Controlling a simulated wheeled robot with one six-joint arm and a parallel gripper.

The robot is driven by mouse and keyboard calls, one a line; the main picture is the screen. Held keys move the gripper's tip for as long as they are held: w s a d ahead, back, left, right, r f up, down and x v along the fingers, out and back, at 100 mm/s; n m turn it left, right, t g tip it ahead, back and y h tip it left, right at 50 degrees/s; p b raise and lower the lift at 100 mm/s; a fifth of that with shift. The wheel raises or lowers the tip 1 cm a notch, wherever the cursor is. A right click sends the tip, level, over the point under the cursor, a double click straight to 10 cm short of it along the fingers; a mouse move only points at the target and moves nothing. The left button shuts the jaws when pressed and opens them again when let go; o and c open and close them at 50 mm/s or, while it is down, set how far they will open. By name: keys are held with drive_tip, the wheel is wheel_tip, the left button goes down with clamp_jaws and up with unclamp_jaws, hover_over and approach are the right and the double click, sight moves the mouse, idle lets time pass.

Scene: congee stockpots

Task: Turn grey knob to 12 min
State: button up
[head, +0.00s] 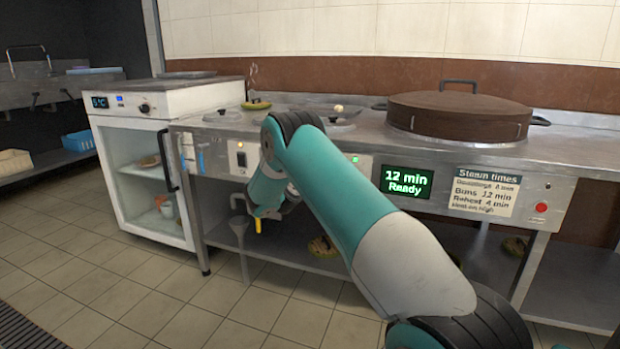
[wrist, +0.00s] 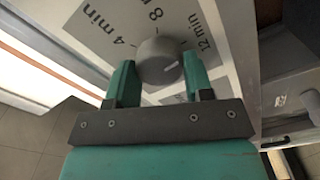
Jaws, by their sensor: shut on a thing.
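The grey knob (wrist: 156,58) sits on the light control panel in the wrist view, between the two green fingers of my gripper (wrist: 159,74). My gripper is shut on the knob. The knob's pale pointer line faces right, toward the side of the 12 min label (wrist: 202,38). The 4 min label (wrist: 105,28) is at the upper left, and the 8 label is at the top, partly cut off. In the head view, my arm hides the knob. The green display (head: 406,182) reads "12 min Ready".
A steam times sign (head: 484,192) and a red button (head: 541,207) are right of the display. A large lidded pot (head: 459,115) stands on the counter. A small glass-door fridge (head: 150,170) is at the left. Open tiled floor lies in front.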

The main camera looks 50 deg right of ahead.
drive_tip(key=shift+f+m, duration=0.1)
drive_tip(key=shift+m, duration=0.5)
drive_tip(key=shift+b, duration=0.3)
drive_tip(key=o, duration=0.9)
drive_tip(key=shift+a, duration=0.1)
drive_tip(key=b+v, duration=0.6)
drive_tip(key=v, duration=1.1)
